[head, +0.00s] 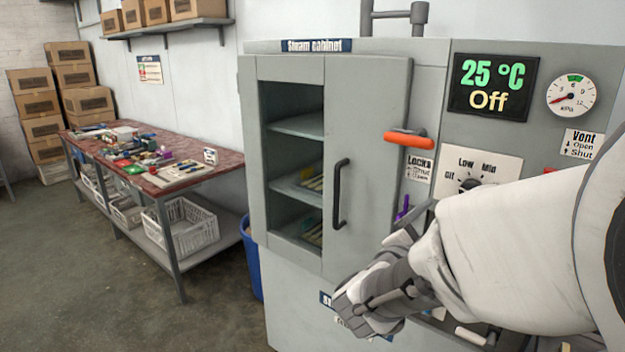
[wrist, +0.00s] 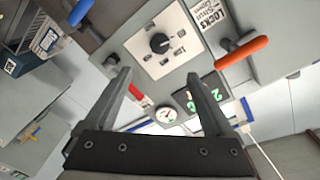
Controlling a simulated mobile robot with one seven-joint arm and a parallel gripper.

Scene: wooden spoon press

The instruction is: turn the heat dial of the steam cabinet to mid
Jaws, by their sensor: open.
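The steam cabinet (head: 352,80) stands ahead, its display (head: 493,87) reading 25 °C and Off. The heat dial (head: 469,185) is a black knob on a pale plate marked Off, Low and Mid. My forearm hides the plate's lower right part in the head view. The whole dial (wrist: 160,43) shows in the wrist view, beyond my fingertips. I cannot clearly tell which mark its pointer faces. My gripper (wrist: 160,75) is open and empty, its two fingers spread apart below the dial in that picture and not touching it.
An orange lock handle (head: 409,140) sticks out left of the dial. A red handle (wrist: 138,92) and the gauge (wrist: 166,114) lie near my fingers. The cabinet's sliding door (head: 368,160) leaves shelves showing at left. A cluttered workbench (head: 215,170) stands further left.

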